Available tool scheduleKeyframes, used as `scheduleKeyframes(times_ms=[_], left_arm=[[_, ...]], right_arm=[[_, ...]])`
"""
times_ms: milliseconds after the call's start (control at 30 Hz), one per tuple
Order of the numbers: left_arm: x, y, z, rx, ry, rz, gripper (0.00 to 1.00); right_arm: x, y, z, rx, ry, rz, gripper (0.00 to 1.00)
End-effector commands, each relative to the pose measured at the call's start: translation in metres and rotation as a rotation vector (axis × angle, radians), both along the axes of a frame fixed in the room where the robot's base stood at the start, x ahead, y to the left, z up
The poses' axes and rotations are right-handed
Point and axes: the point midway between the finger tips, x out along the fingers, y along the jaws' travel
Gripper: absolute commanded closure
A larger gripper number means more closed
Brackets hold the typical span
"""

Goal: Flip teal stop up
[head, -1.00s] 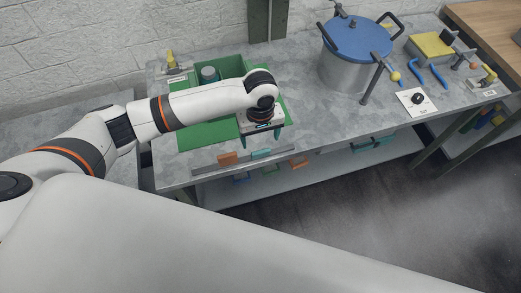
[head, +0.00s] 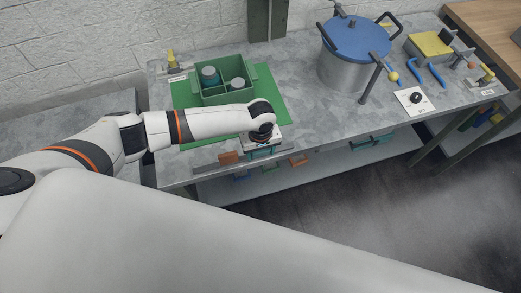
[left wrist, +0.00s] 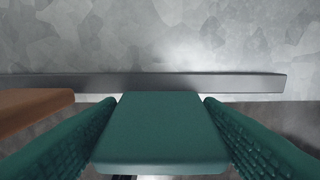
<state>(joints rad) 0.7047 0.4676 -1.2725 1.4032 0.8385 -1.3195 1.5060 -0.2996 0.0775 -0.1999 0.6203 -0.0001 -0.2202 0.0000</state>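The teal stop (left wrist: 160,130) shows in the left wrist view as a flat teal block below a grey metal bar (left wrist: 150,83). My left gripper (left wrist: 160,103) has its two teal ribbed fingers spread, one on each side of the stop. The fingertips are close to its side edges; whether they touch cannot be told. In the head view my left gripper (head: 262,151) is at the front edge of the bench and mostly hides the stop. My right gripper is not in view.
An orange stop (head: 228,157) is to the left of the teal one. A green tray (head: 222,95) with cans stands on a green mat (head: 268,82) behind my left arm. A blue-lidded pot (head: 345,70) stands further right. The bench between has free room.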

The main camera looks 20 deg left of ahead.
Motion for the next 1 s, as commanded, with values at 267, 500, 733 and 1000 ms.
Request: scheduleKeyframes(times_ms=[267,500,733,1000], left_arm=[[0.001,0.001,0.001,-0.004,0.008,0.002,0.68],[0.008,0.005,0.001,-0.097,0.151,0.008,0.68],[0.01,0.007,0.003,-0.151,0.224,0.003,0.68],[0.01,0.007,0.003,-0.151,0.224,0.001,0.41]], right_arm=[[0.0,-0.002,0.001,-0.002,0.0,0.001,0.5],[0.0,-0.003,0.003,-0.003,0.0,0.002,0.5],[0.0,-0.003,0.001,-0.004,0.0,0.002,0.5],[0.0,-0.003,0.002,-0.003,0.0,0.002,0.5]])
